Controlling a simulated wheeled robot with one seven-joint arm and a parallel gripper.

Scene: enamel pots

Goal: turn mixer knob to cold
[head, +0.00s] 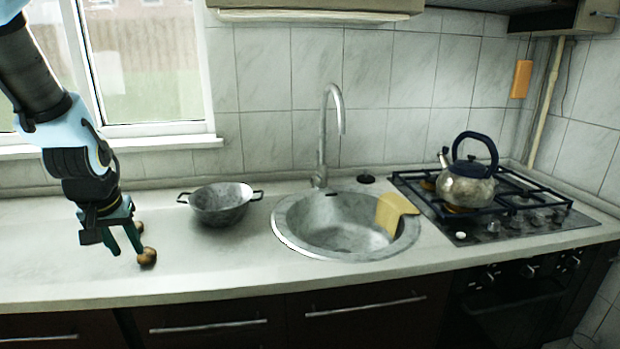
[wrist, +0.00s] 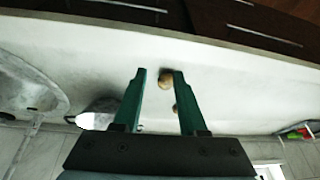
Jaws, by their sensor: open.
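The metal mixer tap (head: 323,140) stands upright behind the round sink (head: 285,232), its spout curving over to the right. Its base (head: 319,181) is small in the head view and I cannot make out a separate knob or its setting. My gripper (head: 127,250) is open and empty over the left part of the counter, well to the left of the tap. In the wrist view my gripper's green fingers (wrist: 158,74) are spread apart, and part of the tap (wrist: 28,138) shows at the lower left.
Two small brown round items (head: 147,257) (head: 139,228) lie close by my gripper. A grey colander (head: 222,205) stands between my gripper and the sink. A yellow cloth (head: 393,211) hangs over the sink rim. A kettle (head: 466,188) stands on the hob at right.

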